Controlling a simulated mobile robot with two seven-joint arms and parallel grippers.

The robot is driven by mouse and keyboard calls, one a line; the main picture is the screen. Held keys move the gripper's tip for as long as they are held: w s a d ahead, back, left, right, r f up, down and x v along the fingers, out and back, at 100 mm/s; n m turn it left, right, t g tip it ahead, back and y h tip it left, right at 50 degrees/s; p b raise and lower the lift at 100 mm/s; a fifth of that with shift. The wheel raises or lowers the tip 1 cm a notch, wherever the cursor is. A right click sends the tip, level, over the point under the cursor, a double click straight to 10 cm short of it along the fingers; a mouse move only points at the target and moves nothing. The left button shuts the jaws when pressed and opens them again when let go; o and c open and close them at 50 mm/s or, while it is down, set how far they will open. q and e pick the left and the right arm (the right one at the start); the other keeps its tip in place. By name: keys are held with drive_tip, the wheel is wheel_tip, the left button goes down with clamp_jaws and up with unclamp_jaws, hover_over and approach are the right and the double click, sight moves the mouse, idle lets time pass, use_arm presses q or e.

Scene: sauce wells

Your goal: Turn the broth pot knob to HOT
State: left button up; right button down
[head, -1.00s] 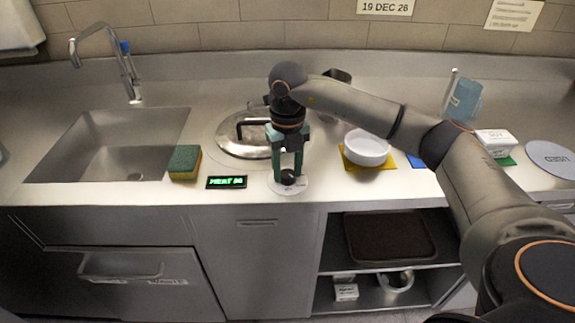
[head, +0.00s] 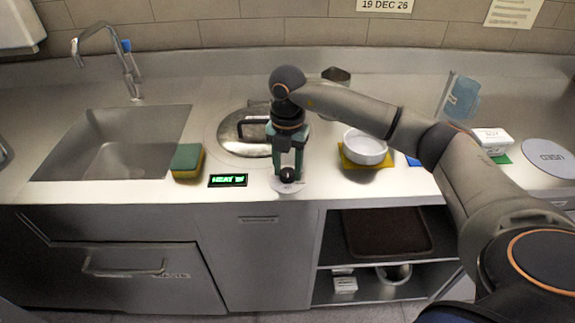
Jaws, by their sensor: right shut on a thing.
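The broth pot knob (head: 287,174) is a small black knob on a pale round dial plate (head: 289,187) at the counter's front edge. My right gripper (head: 288,170) points down from above and is shut on the knob, its green fingers on either side. The knob's pointer and the plate's markings are too small to read. The broth pot (head: 240,140) has a shiny lid with a black handle, sunk in the counter behind, partly hidden by my arm. A display (head: 228,180) left of the knob shows green text that seems to begin "HEAT". My left gripper is not in view.
A green and yellow sponge (head: 187,161) lies left of the display, beside the sink (head: 125,150). A white bowl (head: 366,146) stands on a yellow mat to the right. Further right are a white SOY box (head: 492,139) and a round USED plate (head: 549,157).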

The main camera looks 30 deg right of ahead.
sight(287, 172)
idle(0.3)
drive_tip(key=shift+c, duration=1.8)
unclamp_jaws()
wheel_tip(287, 172, up, 13)
drive_tip(key=shift+f, duration=0.2)
drive_tip(key=shift+a+f, duration=0.1)
